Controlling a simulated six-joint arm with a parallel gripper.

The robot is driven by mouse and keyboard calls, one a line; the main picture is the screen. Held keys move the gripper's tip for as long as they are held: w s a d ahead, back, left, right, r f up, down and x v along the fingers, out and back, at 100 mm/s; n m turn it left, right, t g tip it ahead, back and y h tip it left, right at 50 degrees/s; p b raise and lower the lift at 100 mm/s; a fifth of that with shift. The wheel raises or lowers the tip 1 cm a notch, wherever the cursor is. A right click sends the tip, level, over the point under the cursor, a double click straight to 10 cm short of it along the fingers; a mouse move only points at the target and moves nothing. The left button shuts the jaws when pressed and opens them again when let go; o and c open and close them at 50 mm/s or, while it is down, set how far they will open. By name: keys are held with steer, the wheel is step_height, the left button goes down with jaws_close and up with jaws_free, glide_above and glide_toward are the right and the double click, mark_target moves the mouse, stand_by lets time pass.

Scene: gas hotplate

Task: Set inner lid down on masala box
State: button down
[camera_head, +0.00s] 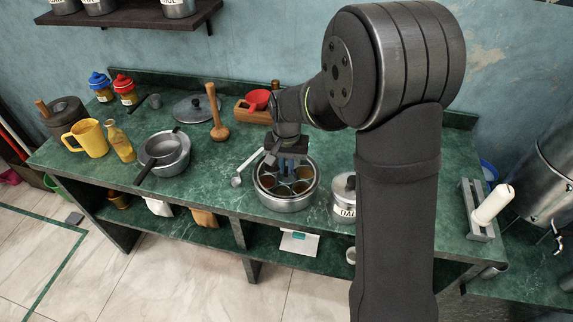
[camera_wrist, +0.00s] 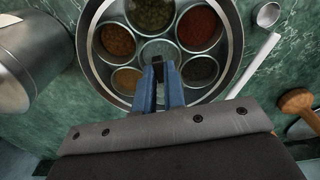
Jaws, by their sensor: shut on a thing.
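The masala box (camera_head: 285,206) is a round steel tin on the green marble counter, with several small cups of spices inside. In the wrist view its rim (camera_wrist: 238,45) surrounds cups of orange, green, red and dark spice. My gripper (camera_head: 292,168) is over the box; its two blue fingers (camera_wrist: 160,72) are close together, shut on a small dark knob near the box's middle. The knob seems to belong to the inner lid (camera_wrist: 158,62), which looks see-through, as the spices show beneath it. I cannot tell whether the lid touches the box.
A measuring spoon (camera_head: 237,181) lies left of the box. A labelled steel canister (camera_head: 342,190) stands close on its right. A wooden masher (camera_head: 217,120), a pan (camera_head: 165,152) and a dark lid (camera_head: 196,107) are further left. Counter space in front of the masher is free.

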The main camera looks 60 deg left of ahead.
mark_target(286, 170)
steer(key=shift+f, duration=0.3)
stand_by(0.5)
steer(key=c, duration=1.4)
jaws_free()
steer(key=shift+c, duration=0.2)
steer(key=shift+r, duration=0.15)
steer(key=shift+r, duration=2.85)
steer(key=shift+f, duration=3)
